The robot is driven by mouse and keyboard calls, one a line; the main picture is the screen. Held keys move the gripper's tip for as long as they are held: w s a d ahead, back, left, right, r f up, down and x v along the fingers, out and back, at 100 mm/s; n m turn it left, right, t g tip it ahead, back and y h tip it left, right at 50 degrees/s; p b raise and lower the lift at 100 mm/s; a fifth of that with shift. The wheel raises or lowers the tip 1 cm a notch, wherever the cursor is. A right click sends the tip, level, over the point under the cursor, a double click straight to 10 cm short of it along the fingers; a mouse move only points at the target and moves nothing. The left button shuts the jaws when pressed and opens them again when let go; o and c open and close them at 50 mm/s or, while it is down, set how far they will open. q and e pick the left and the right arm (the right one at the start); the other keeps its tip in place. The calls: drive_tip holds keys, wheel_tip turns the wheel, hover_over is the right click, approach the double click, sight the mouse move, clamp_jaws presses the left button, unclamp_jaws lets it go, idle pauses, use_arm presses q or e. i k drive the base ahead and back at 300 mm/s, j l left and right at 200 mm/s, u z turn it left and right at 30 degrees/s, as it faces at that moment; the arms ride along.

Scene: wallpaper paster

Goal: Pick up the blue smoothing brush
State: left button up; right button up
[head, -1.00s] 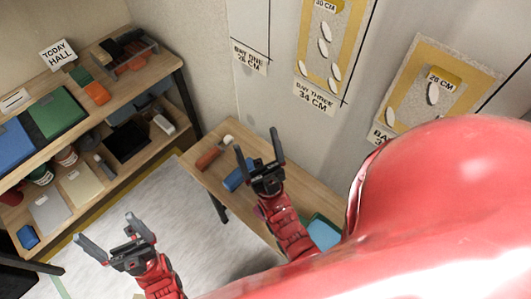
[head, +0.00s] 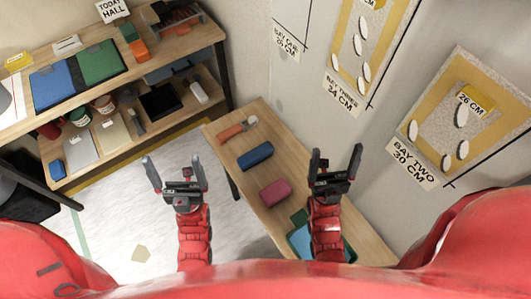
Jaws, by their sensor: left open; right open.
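A blue block-shaped object (head: 255,155), which looks like the smoothing brush, lies on the narrow wooden table (head: 258,114) along the wall. Nothing covers it. My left gripper (head: 175,166) is open and empty, left of the table and over the floor in the picture. My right gripper (head: 336,152) is open and empty, to the right of the blue object and clearly apart from it.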

sight(261, 153)
drive_tip(key=j+z, duration=0.2)
drive_tip(key=j, duration=0.35)
drive_tip(key=j+z, duration=0.2)
drive_tip(key=j, duration=0.4)
drive_tip(key=j+z, duration=0.25)
drive_tip(key=j, duration=0.3)
drive_tip(key=k+j+z, duration=0.2)
drive_tip(key=j, duration=0.35)
drive_tip(key=i, duration=0.4)
